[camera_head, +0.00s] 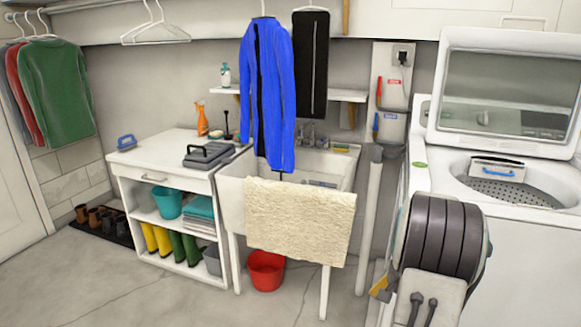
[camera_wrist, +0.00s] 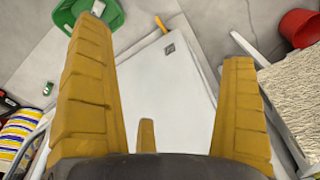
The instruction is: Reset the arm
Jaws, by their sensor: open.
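My arm shows at the lower right of the head view, folded in front of the washing machine (camera_head: 425,165). Only a bit of my gripper (camera_head: 380,289) shows there, a yellow finger beside the machine's front. In the wrist view my gripper (camera_wrist: 165,50) has its yellow fingers spread wide apart, with nothing between them. Behind the fingers is a plain white panel (camera_wrist: 165,85), apparently the machine's side.
A sink (camera_head: 325,165) with a beige towel (camera_head: 300,220) stands left of my arm, with a red bucket (camera_head: 266,270) below. A green container (camera_wrist: 115,12) and striped cloth (camera_wrist: 20,135) lie near my gripper's left. Open floor (camera_head: 150,300) lies at front left.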

